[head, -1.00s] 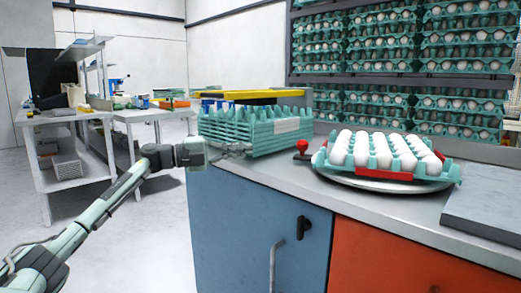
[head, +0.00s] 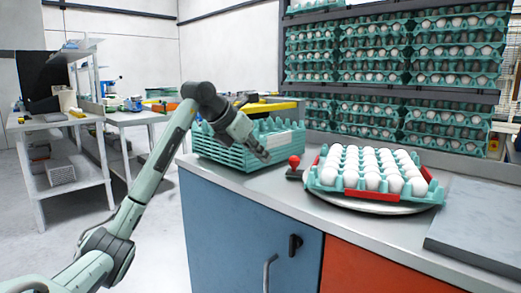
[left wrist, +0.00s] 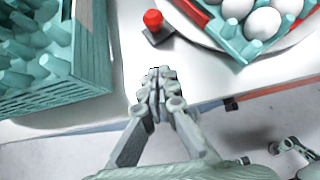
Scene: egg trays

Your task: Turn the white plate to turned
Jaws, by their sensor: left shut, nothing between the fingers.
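The round white plate (head: 375,208) lies on the grey counter under a green egg tray (head: 325,186) full of white eggs, with red pieces along the tray's sides. In the left wrist view the plate's rim (left wrist: 205,36) shows at the top right, partly hidden by the tray. My left gripper (head: 266,158) is shut and empty. It points down and to the right, left of the plate and apart from it. In the left wrist view its closed fingertips (left wrist: 158,76) are just below the red knob. My right gripper is not in view.
A red knob on a dark base (head: 295,167) stands between my left gripper and the plate. A stack of empty green trays (head: 225,152) is at the left. A grey slab (head: 480,222) lies at the right. Racks of egg trays (head: 400,60) stand behind.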

